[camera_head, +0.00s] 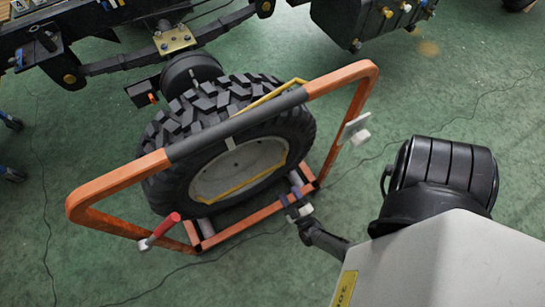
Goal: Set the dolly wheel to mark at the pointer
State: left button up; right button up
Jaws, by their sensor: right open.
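The dolly wheel is a black knobby tyre (215,110) with a pale grey disc (240,168), standing tilted in an orange tubular dolly frame (115,186). A small light mark (231,143) shows on the upper sidewall by the disc. A thin yellow bar (268,96) crosses the tread behind the frame's grey-sleeved top bar; I cannot tell if it is the pointer. Another yellow strip crosses the disc low down. My right gripper (297,207) is open beside the frame's lower right corner, near a grey roller (296,181). I cannot tell whether it touches. My left gripper is not in view.
A red-handled lever (166,225) sits at the frame's lower left. A whitish bracket (354,130) is on its right post. A dark vehicle chassis (170,40) with a hub stands behind the wheel. Green floor is clear at front left and far right.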

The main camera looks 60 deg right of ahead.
jog(key=w+d+r+n+b, duration=0.2)
jog(key=w+d+n+b, duration=0.1)
jog(key=w+d+n, duration=0.4)
jog(key=w+n, duration=0.3)
jog(key=w, duration=0.1)
jog(key=shift+d+r+b, duration=0.25)
jog(key=shift+r+b, duration=0.05)
jog(key=shift+b, duration=0.05)
dwell(0.4)
jog(key=c, duration=0.9)
grip_shut()
